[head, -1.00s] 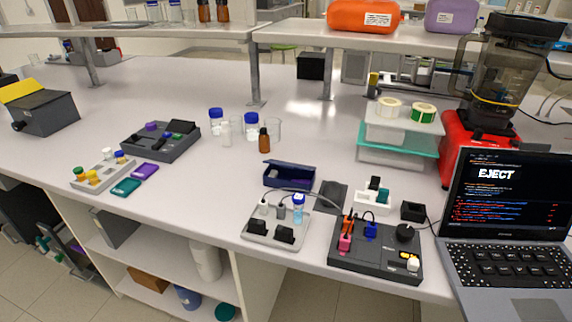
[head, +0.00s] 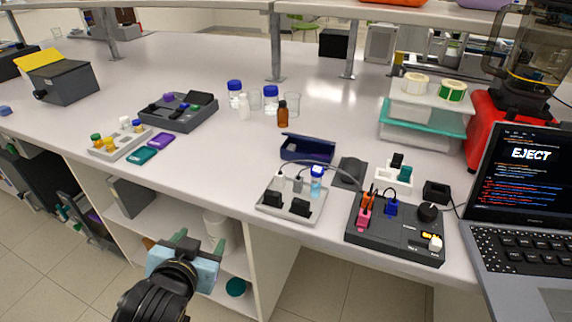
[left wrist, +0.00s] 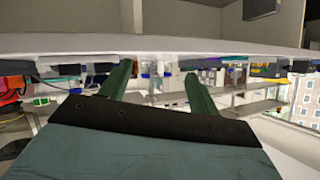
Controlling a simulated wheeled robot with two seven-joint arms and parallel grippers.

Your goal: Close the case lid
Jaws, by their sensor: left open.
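A navy case (head: 307,150) sits on the bench near the front middle, behind the grey rig plate. Its lid looks raised at the back, with the dark inside showing; the exact lid angle is hard to tell. My left gripper (head: 199,242) is in front of the bench, below the top's front edge and to the left of the case, well apart from it. Its green fingers are spread and empty. In the left wrist view the fingers (left wrist: 158,83) are apart with nothing between them. The case cannot be made out there. My right gripper is not in view.
The grey plate with black blocks and a vial (head: 291,204) stands in front of the case. A dark control box (head: 396,230) with plugs is to its right, beside the laptop (head: 519,180). Bottles (head: 270,97) stand behind the case. Bench space left of the case is clear.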

